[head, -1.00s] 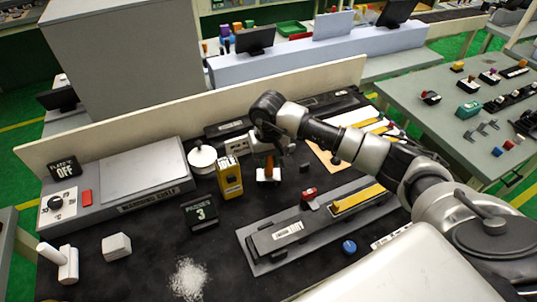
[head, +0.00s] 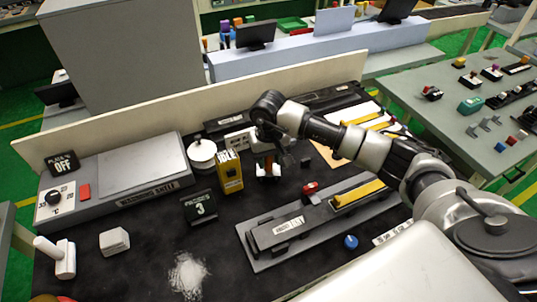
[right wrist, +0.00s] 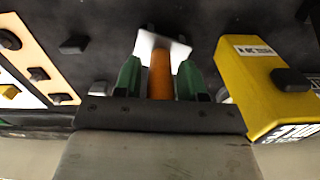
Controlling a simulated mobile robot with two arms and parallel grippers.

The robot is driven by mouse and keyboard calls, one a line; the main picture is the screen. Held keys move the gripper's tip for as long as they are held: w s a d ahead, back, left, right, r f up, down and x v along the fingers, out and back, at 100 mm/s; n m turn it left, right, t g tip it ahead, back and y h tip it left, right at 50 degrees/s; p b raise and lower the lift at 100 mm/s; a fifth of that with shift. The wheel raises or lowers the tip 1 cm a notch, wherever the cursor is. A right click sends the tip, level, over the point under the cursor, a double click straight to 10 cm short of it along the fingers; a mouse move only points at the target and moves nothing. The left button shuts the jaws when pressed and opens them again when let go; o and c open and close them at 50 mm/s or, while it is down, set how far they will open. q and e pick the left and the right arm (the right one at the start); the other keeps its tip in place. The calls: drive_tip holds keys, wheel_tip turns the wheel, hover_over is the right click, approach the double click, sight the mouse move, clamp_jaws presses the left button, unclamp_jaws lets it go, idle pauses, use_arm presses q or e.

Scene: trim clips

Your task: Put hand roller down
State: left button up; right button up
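The hand roller has an orange handle (right wrist: 161,76) and a white roller head (head: 268,170); the head appears to rest on the dark mat right of the yellow box. My right gripper (head: 267,158) reaches down over it. In the right wrist view the green fingers (right wrist: 158,78) stand on both sides of the orange handle, with a narrow gap showing on each side, so the gripper looks open around it. The white head (right wrist: 163,44) lies beyond the fingertips. My left gripper is not in view.
A yellow box (head: 230,172) stands close left of the roller. A grey fixture (head: 318,222) with a dark trim and yellow strip lies in front right. A black sign with a 3 (head: 198,207), a white block (head: 114,241) and a warming shelf (head: 142,168) are left.

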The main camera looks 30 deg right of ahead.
drive_tip(key=shift+o, duration=0.9)
drive_tip(key=shift+w+d, duration=0.1)
drive_tip(key=shift+w, duration=0.1)
drive_tip(key=shift+r, duration=0.1)
drive_tip(key=shift+r, duration=0.1)
drive_tip(key=shift+r+p, duration=0.65)
drive_tip(key=shift+p, duration=0.15)
drive_tip(key=shift+w+r, duration=0.1)
drive_tip(key=shift+r, duration=0.2)
wheel_tip(320, 180, up, 10)
drive_tip(key=b, duration=0.3)
drive_tip(key=shift+b, duration=0.3)
drive_tip(key=shift+r, duration=0.7)
